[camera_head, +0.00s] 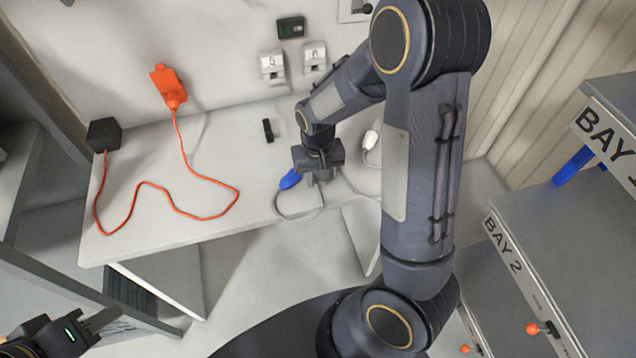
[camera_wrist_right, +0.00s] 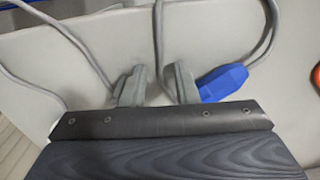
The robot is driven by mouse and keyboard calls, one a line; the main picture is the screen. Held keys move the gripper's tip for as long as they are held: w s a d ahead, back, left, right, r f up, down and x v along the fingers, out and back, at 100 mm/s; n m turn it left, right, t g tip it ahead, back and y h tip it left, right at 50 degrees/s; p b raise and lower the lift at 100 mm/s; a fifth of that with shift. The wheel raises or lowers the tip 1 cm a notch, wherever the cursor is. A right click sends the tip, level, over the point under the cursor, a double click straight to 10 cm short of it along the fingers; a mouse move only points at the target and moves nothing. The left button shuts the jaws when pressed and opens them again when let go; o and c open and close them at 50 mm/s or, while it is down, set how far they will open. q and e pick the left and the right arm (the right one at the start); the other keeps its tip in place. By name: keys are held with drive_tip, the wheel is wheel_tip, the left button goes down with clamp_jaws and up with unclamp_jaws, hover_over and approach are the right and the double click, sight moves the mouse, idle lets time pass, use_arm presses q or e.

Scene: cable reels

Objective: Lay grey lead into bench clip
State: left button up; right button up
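A grey lead (camera_head: 295,217) loops over the bench's front edge, with a blue plug (camera_head: 289,179) at one end beside my right gripper (camera_head: 318,181). In the right wrist view, the gripper's fingers (camera_wrist_right: 159,88) stand close together with the grey lead (camera_wrist_right: 158,45) between them. The blue plug (camera_wrist_right: 222,82) lies just right of the fingers. A small black block (camera_head: 267,130), probably the bench clip, stands on the bench behind and left of the gripper, apart from the lead. My left gripper (camera_head: 100,320) is at the lower left, partly cut off; its opening is unclear.
An orange lead (camera_head: 238,190) runs across the bench (camera_head: 220,225) from a black box (camera_head: 104,134) to an orange plug (camera_head: 170,88). Wall sockets (camera_head: 272,66) are behind. A white plug (camera_head: 371,139) lies right of the gripper. Bay shelves (camera_head: 560,225) stand at right.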

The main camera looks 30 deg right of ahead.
drive_tip(key=shift+f, duration=0.2)
clamp_jaws()
idle(0.3)
drive_tip(key=shift+r, duration=0.1)
drive_tip(key=shift+r+p, duration=2.35)
drive_tip(key=shift+r, duration=0.65)
